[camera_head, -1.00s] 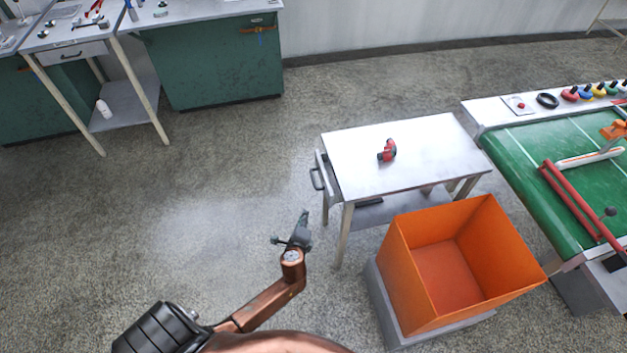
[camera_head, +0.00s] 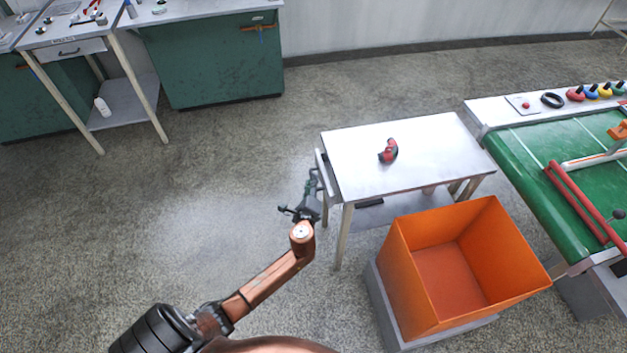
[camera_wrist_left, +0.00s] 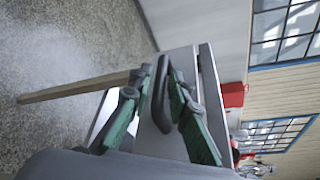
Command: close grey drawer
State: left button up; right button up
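The grey drawer (camera_head: 321,166) is in the left end of a small white-topped table (camera_head: 420,165) in the head view. Its front panel stands a little out from the table edge. My left gripper (camera_head: 314,185) is at this front, over the handle. In the left wrist view, the dark handle (camera_wrist_left: 161,100) lies between the green fingers of my left gripper (camera_wrist_left: 160,72), against the drawer's grey front (camera_wrist_left: 147,143). The fingers are apart, and a gap shows on the left of the handle; I cannot tell whether the right finger touches it. My right gripper is not in view.
A red tool (camera_head: 388,151) lies on the tabletop. An orange bin (camera_head: 400,275) on a grey base stands in front of the table, right of my left arm. A green-topped workbench (camera_head: 545,165) is at the right. Floor left of the drawer is clear.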

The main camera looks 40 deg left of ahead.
pick_arm(q)
jog(key=shift+x, duration=0.95)
jog(key=shift+c, duration=0.6)
grip_shut()
